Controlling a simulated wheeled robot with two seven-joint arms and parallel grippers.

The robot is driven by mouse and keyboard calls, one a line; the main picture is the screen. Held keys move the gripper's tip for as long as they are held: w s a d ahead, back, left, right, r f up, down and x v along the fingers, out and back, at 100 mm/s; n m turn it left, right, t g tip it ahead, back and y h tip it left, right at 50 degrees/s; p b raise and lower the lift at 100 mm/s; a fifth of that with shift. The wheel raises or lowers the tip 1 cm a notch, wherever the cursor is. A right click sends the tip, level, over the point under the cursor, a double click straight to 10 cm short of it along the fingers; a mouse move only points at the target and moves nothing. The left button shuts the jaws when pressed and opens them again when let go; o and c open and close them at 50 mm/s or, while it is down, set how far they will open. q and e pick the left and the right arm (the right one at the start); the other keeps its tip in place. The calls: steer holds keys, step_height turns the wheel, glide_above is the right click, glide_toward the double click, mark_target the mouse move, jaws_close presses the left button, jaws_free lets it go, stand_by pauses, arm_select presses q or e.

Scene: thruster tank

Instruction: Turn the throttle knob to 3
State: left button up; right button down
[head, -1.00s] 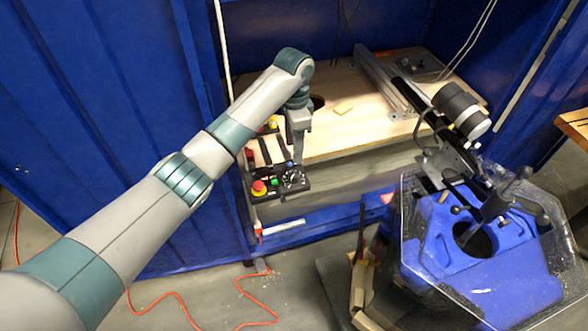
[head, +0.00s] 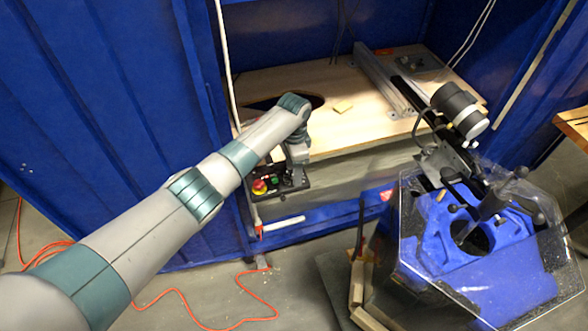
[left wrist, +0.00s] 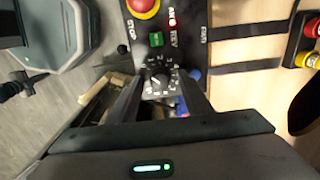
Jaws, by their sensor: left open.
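The throttle knob (left wrist: 159,82) is a black dial with white marks around it on a dark control panel (left wrist: 172,55). I cannot read its setting for certain. My left gripper (left wrist: 160,92) is open, pointing down at the panel, with one finger on each side of the knob in the left wrist view. I cannot tell whether the fingers touch it. In the head view the left gripper (head: 294,180) is over the right end of the panel (head: 270,193), and my arm hides the knob.
Beside the knob on the panel are a green switch (left wrist: 156,40) and a red stop button (left wrist: 143,6), also visible in the head view (head: 259,187). A wooden bench (head: 350,125) lies behind.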

arm_select(q)
steer(key=c, duration=1.1)
steer(key=shift+o, duration=0.2)
